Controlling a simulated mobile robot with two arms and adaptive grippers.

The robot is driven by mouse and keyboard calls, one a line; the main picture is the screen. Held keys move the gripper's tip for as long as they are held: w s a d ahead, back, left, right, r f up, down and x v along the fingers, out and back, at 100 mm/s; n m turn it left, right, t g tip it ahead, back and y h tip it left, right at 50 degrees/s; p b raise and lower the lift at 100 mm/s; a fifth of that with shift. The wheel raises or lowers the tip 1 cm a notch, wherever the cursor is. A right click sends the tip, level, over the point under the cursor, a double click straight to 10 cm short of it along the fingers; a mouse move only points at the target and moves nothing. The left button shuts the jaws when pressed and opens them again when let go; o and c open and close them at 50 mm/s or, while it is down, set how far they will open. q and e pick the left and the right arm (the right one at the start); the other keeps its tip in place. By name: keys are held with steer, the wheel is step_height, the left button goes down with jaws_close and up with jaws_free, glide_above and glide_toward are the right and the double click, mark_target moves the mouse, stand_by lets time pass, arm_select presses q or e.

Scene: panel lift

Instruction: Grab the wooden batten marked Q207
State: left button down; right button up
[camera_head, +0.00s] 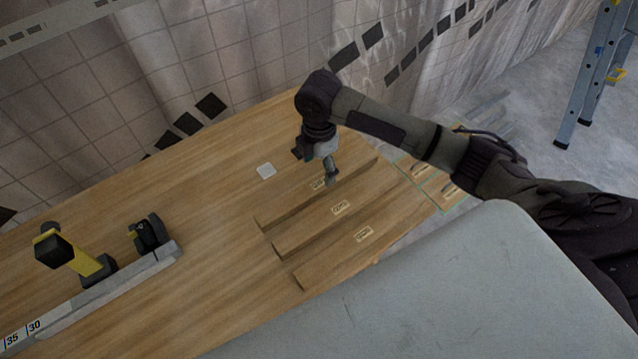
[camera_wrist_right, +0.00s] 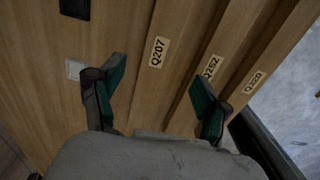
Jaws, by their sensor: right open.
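The wooden batten marked Q207 (camera_head: 293,201) lies flat on the wooden tabletop, the farthest back of three parallel battens in the head view. The gap in height between fingertips and batten is hard to judge. My left gripper is not in view.
Batten Q252 (camera_head: 340,208) lies beside Q207, and batten Q220 (camera_head: 363,234) lies nearest the front. A white square (camera_head: 266,171) lies behind them. A yellow-and-black clamp (camera_head: 80,259) with a metal bar stands at left. A tiled wall (camera_head: 190,60) backs the table.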

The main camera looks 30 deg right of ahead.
mark_target(320, 183)
steer(key=shift+w+f, duration=0.1)
steer(key=shift+f, duration=1.25)
step_height(320, 183, down, 4)
steer(key=shift+d+f+p, duration=0.1)
steer(key=shift+f+p, duration=0.05)
steer(key=shift+p, duration=0.5)
steer(key=shift+f, duration=0.35)
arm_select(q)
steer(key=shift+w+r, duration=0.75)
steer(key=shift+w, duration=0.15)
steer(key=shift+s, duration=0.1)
arm_select(e)
steer(key=shift+c, duration=0.3)
steer(key=shift+c, duration=1.4)
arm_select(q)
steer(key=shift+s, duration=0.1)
arm_select(e)
steer(key=shift+r, duration=0.1)
steer(key=c, duration=1.1)
